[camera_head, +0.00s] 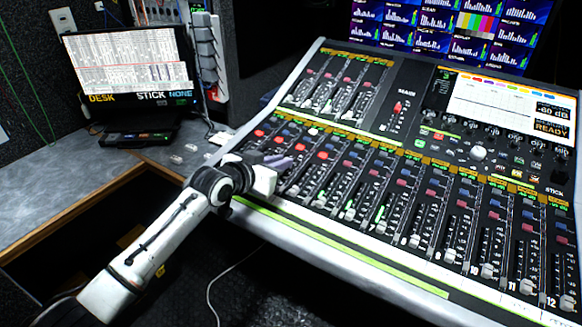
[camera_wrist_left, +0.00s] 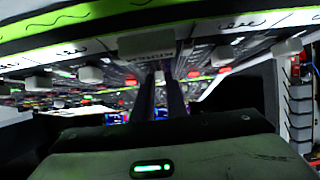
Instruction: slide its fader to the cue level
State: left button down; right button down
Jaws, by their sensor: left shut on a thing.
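The mixing console (camera_head: 375,140) fills the right of the head view, with a row of numbered channel strips. Pale fader caps, such as those of strip 10 (camera_head: 487,271) and strip 11 (camera_head: 526,286), sit low in their slots. My left gripper (camera_head: 285,164) is over the left end of this row, its dark fingers close together at the strips. In the left wrist view, the fingers (camera_wrist_left: 168,92) are shut on what looks like a fader cap; a pale block (camera_wrist_left: 146,44) shows close to their tips. The strip's number is hidden. My right gripper is not in view.
The console's display (camera_head: 510,105) reads -60 dB and READY. A laptop (camera_head: 130,70) on the grey desk shows DESK, STICK and NONE. Other fader caps stand close on the right. A monitor (camera_head: 450,28) rises behind the console. A thin cable hangs in front of the console.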

pick_arm(q)
jog(key=shift+a, duration=0.1)
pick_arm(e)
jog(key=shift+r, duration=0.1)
pick_arm(q)
jog(key=c, duration=2)
grip_release()
jog(key=shift+c, duration=0.2)
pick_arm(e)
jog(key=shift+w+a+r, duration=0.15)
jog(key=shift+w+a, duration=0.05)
pick_arm(q)
jog(key=p+v, duration=0.1)
jog(key=v, duration=0.9)
jog(key=shift+s, duration=0.2)
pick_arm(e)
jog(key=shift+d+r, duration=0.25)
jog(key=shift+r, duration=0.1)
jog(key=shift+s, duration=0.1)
